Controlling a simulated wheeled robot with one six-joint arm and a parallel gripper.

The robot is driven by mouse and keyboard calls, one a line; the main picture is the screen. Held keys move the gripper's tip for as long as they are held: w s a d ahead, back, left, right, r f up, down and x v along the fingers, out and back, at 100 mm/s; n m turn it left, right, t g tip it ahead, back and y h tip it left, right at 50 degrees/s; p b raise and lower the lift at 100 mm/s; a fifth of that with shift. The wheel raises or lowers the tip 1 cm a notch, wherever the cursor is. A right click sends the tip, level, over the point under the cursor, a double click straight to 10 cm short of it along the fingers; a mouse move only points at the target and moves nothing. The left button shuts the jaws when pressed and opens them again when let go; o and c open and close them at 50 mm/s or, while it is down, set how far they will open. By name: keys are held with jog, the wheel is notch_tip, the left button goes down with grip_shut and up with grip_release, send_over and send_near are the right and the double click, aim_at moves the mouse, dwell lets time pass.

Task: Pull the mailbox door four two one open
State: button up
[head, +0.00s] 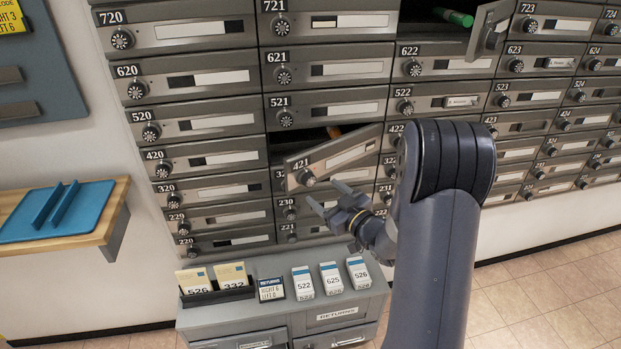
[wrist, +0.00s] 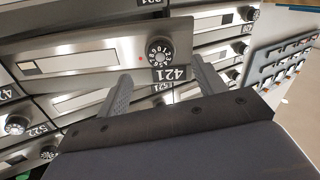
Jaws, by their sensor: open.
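The mailbox door 421 (head: 340,153) is swung partly out from its box, tilted across the row, with a dark gap (head: 290,145) above it. An orange-brown item (head: 333,131) shows in that gap. Its round dial (head: 307,178) is at the door's left end. In the wrist view, which is turned over, door 421 (wrist: 90,58) and its dial (wrist: 159,51) face me. My gripper (head: 321,192) is open and empty, just below and right of the dial. In the wrist view its fingers (wrist: 161,72) stand apart on either side of the dial's line; contact cannot be told.
Another door (head: 488,32) at the top stands open, with a green tube (head: 455,18) inside its box. A grey returns cabinet (head: 338,315) with cards is below. A wooden shelf (head: 115,215) with a blue tray (head: 90,212) is at left. Floor at right is clear.

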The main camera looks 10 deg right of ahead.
aim_at(311, 182)
jog(key=p+x, duration=0.1)
jog(key=x, duration=0.5)
jog(key=shift+w+a, duration=0.15)
jog(key=shift+w, duration=0.05)
jog(key=c, duration=1.4)
